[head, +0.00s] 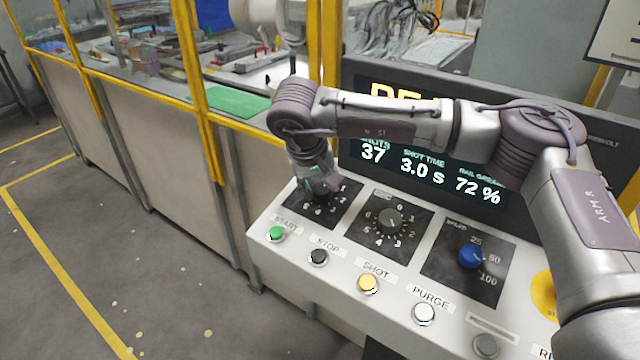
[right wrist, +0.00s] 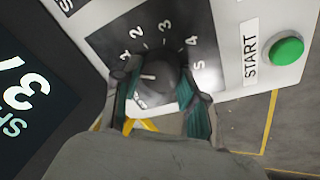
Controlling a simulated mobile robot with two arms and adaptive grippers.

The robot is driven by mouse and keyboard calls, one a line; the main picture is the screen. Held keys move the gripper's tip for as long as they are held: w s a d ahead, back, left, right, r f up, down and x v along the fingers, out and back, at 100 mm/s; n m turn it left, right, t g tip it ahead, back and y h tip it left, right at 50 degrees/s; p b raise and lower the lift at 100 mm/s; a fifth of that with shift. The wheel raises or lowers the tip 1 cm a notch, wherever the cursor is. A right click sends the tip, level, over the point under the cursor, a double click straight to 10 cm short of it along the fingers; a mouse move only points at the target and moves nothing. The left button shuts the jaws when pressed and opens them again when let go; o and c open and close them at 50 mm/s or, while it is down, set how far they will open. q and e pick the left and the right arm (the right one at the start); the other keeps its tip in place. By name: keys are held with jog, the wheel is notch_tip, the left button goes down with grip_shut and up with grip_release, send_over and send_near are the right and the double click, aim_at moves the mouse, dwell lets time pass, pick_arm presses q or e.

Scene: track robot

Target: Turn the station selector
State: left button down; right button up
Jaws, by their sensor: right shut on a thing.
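The station selector is a dark knob (right wrist: 155,72) on a black dial plate (head: 346,188) at the left end of the console. In the right wrist view the numbers 1 to 5 curve around it. A short white mark on the knob points toward the left of that view, near the 1; the exact setting is unclear. My right gripper (head: 318,185) comes down from above, its fingers on both sides of the knob, shut on it. In the head view the gripper hides most of the knob. My left gripper is not in view.
Beside it are a grey middle dial (head: 389,219) and a blue speed knob (head: 470,256). A front row of buttons includes green START (head: 275,234), black STOP (head: 318,256) and yellow SHOT (head: 368,283). A display (head: 430,170) stands behind. Yellow-framed guarding (head: 205,90) runs left.

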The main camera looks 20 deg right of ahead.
jog(key=shift+n+y, duration=0.3)
jog(key=shift+n, duration=1.9)
jog(key=o, duration=1.1)
jog(key=shift+o, duration=0.2)
jog(key=v, duration=1.2)
jog(key=shift+s, duration=0.1)
